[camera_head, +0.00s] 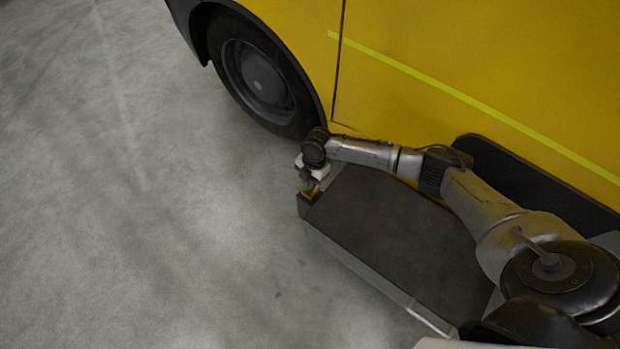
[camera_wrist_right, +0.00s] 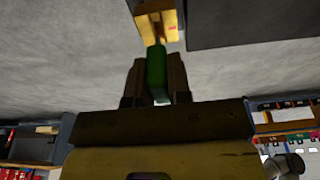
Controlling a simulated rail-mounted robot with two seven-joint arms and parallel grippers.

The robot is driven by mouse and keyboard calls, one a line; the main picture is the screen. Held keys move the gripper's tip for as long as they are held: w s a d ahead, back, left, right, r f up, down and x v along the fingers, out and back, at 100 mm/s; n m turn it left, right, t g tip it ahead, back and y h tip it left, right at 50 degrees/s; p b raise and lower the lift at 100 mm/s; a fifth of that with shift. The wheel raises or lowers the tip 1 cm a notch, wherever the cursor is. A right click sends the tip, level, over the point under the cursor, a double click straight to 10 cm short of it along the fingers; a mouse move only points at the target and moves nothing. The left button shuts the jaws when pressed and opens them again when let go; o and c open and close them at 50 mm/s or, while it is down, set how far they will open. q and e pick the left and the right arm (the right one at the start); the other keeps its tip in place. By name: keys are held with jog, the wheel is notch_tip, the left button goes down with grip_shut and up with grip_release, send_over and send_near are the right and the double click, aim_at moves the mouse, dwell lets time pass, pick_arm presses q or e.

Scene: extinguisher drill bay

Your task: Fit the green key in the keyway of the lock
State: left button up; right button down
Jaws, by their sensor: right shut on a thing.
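The green key (camera_wrist_right: 156,78) is upright in the right wrist view, between the two fingers of my right gripper (camera_wrist_right: 157,64), which is shut on it. The yellow lock (camera_wrist_right: 158,27) is straight beyond the key's tip at the top of that view. The tip meets or nearly meets the lock's near edge; I cannot tell whether it is inside the keyway. In the head view my right gripper (camera_head: 309,180) is small, over the far left corner of the dark bench, and hides most of the key and lock. My left gripper is not in view.
The dark-topped bench (camera_head: 390,230) lies under my right arm, its top mostly bare. A yellow vehicle (camera_head: 480,60) with a black wheel (camera_head: 258,80) stands close behind it. The grey floor (camera_head: 150,220) to the left is clear. Shelves (camera_wrist_right: 30,148) show low in the wrist view.

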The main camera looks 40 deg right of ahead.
jog(key=shift+f+b, duration=0.3)
jog(key=shift+f, duration=0.2)
jog(key=shift+f+b, duration=0.4)
jog(key=shift+f, duration=0.35)
jog(key=shift+f+b, duration=0.35)
jog(key=shift+f, duration=0.2)
jog(key=c, duration=1)
grip_release()
jog(key=shift+w+d+r+p, duration=0.1)
jog(key=shift+d+r+p, duration=0.35)
jog(key=shift+r+p, duration=1.35)
jog(key=shift+w+d+r+p, duration=0.1)
jog(key=shift+d+r+p, duration=0.5)
jog(key=shift+r, duration=2.15)
jog(key=shift+w+d+r+p, duration=0.1)
jog(key=shift+d+r+p, duration=0.2)
jog(key=shift+r+p, duration=1.55)
